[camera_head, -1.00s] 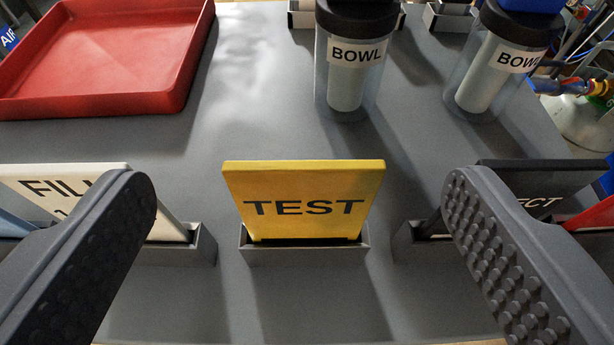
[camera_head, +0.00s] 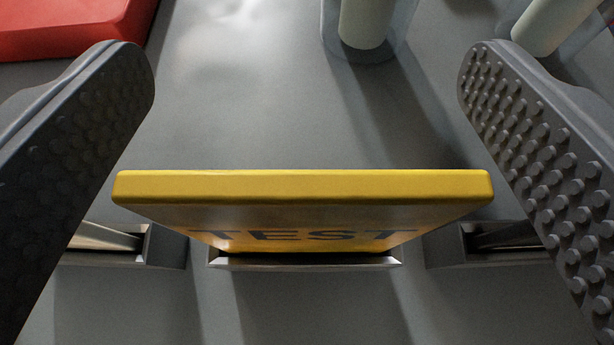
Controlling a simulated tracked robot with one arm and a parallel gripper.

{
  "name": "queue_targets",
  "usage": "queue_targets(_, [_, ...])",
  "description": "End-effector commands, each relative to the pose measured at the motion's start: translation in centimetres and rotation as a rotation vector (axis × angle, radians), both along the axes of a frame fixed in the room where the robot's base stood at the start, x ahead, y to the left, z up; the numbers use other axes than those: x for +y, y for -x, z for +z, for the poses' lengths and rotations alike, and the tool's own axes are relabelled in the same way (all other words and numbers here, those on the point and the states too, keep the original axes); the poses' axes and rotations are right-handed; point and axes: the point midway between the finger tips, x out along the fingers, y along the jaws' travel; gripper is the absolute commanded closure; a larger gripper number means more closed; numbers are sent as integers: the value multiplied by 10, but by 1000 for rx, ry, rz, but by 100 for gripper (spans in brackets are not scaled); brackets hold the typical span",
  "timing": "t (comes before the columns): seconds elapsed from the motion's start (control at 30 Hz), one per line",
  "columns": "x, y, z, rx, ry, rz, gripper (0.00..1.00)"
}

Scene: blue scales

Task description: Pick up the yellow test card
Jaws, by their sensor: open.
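The yellow test card (camera_head: 302,188) stands upright in a small grey holder (camera_head: 305,262) at the middle of the view. I see its thick top edge and, below it, the dark word TEST on its face at a steep angle. My gripper (camera_head: 308,65) is open, with one dark finger with a studded pad on each side of the card. Neither finger visibly touches the card. The fingertips reach past the card's top edge in the picture.
Grey holders stand on the left (camera_head: 165,248) and right (camera_head: 445,248), partly hidden behind my fingers. A red tray (camera_head: 70,28) is at the top left. A clear container with a pale cylinder (camera_head: 365,25) stands at the top, and another (camera_head: 550,25) at the top right. The grey table between is clear.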

Motion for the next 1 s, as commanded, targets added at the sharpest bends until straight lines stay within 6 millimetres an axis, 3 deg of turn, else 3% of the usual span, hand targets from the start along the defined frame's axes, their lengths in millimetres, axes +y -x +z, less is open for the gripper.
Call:
queue_targets(0.1, [0,0,0,0,0,0,21])
queue_targets(0.27, [1,0,0,0,0,1,65])
queue_targets(0.67, [1,0,2,0,0,1,66])
queue_targets(1.0, [-1,0,25,-2,-1,-2,66])
